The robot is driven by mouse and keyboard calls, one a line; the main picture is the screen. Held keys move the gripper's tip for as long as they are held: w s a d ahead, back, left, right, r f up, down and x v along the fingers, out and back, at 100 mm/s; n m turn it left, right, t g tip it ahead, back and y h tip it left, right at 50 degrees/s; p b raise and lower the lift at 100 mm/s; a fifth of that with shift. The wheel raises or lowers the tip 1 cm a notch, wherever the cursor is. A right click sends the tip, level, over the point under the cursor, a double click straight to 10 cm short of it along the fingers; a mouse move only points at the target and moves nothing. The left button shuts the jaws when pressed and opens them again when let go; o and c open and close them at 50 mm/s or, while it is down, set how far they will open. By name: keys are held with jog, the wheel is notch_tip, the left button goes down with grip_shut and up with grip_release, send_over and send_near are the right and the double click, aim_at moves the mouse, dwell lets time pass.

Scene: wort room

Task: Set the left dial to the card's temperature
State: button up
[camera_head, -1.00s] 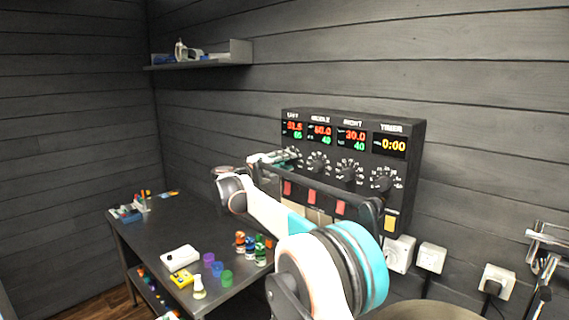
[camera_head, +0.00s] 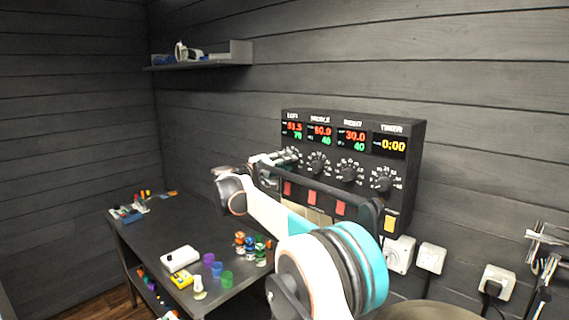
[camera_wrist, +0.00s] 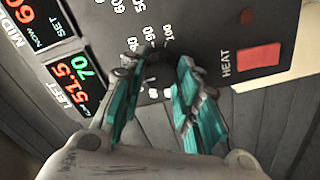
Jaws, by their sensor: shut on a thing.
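The black control panel (camera_head: 400,128) hangs on the wall with displays and dials. My gripper (camera_head: 283,158) is at its left end and covers the left dial in the head view. In the wrist view my gripper (camera_wrist: 158,82) has its teal fingers shut around the left dial (camera_wrist: 157,70), which is mostly hidden between them. The left display (camera_wrist: 75,78) reads 51.5 in red and 70 in green. The middle dial (camera_head: 317,166) and right dial (camera_head: 348,174) stand free. I cannot make out a card with a temperature.
A red heat switch (camera_wrist: 259,59) sits close to my gripper. A dark table (camera_head: 150,235) at left carries a white box (camera_head: 180,257), small coloured cups and several bottles. A shelf (camera_head: 215,60) is high on the wall. Sockets are at lower right.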

jog(key=o, duration=1.1)
jog(key=shift+s, duration=0.1)
jog(key=v, duration=1.2)
jog(key=shift+f, duration=0.1)
